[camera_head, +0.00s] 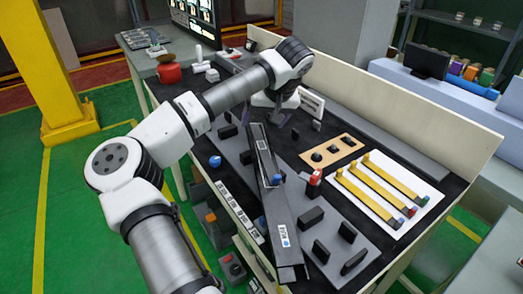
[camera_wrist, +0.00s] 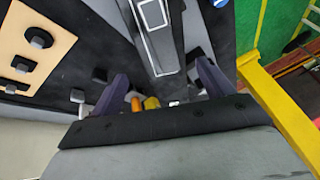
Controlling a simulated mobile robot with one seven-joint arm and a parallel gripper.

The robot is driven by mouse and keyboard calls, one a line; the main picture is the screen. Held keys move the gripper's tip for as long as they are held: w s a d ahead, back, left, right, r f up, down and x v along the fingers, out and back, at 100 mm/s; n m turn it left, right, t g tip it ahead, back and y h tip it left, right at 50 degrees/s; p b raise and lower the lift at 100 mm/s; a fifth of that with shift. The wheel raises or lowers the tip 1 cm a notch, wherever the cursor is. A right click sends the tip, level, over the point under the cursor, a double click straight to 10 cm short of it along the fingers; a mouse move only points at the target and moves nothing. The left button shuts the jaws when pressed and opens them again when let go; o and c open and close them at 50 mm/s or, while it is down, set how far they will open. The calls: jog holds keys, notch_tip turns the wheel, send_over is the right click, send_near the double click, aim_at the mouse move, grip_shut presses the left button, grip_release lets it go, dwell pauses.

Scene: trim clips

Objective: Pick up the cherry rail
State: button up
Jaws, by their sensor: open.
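My gripper (camera_wrist: 160,85) is open, with its two dark fingers apart and nothing held between them. In the head view it hangs from the arm's end (camera_head: 278,112) over the back of the black workbench. A long dark channel-like rail (camera_head: 268,185) with a white and blue label lies across the bench; it also shows in the wrist view (camera_wrist: 160,38), running beyond the fingers. Three yellow bars (camera_head: 378,188) with blue and red ends lie on a white board at right. I cannot tell which piece is the cherry rail; none is plainly cherry-coloured.
A tan board (camera_head: 332,151) with black knobs lies behind the white board (camera_head: 428,212). Several black blocks (camera_head: 311,218) stand on the grey strip around the long rail. A red and white piece (camera_head: 316,177) stands beside it. A raised pale panel (camera_head: 400,100) edges the bench's back.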

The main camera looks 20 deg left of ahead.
aim_at(257, 126)
jog(key=p+x, duration=0.1)
jog(key=x, duration=0.1)
jog(key=a+p+x, duration=0.1)
jog(key=x, duration=0.1)
jog(key=shift+w, duration=0.15)
jog(key=shift+w+a+f, duration=0.1)
jog(key=shift+a+f, duration=0.1)
jog(key=shift+f, duration=0.3)
jog(key=c, duration=1.4)
jog(key=shift+o, duration=0.2)
jog(key=shift+r, duration=0.1)
